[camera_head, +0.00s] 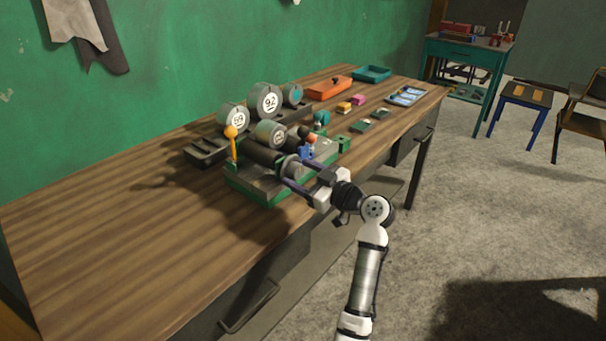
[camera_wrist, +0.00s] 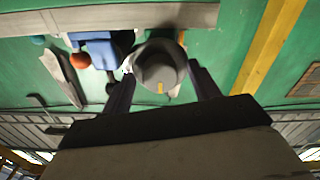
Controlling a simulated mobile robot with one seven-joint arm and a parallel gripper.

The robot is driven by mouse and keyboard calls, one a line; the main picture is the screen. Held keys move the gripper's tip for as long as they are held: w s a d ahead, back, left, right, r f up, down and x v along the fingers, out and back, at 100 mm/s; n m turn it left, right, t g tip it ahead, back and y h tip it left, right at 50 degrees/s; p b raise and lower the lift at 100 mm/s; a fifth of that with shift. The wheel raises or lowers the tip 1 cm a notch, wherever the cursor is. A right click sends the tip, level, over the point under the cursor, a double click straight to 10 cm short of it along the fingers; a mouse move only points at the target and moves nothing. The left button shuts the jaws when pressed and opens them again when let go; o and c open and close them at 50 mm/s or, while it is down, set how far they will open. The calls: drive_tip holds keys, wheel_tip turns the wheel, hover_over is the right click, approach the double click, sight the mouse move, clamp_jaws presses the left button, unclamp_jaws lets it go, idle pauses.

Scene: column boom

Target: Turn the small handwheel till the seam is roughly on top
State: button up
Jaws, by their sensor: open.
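The small handwheel (camera_head: 293,168) is a grey round piece at the front end of a dark cylinder on the green-based machine (camera_head: 262,190). In the wrist view the handwheel (camera_wrist: 158,67) is a grey cylinder with a short yellow mark near its rim, towards the bottom of the picture. I cannot tell if this mark is the seam. My gripper (camera_head: 296,173) is open, with its dark fingers around the handwheel, one on each side. In the wrist view my gripper (camera_wrist: 160,70) shows a gap beside the left finger; contact on the right is unclear.
Round dials (camera_head: 268,101) and an orange-knobbed lever (camera_head: 231,132) stand close by on the wooden bench (camera_head: 110,230). A blue part with a red-orange ball (camera_wrist: 80,61) is near the left finger. An orange tray (camera_head: 328,88) lies farther back. The bench's left part is clear.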

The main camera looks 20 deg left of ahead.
drive_tip(key=c, duration=1)
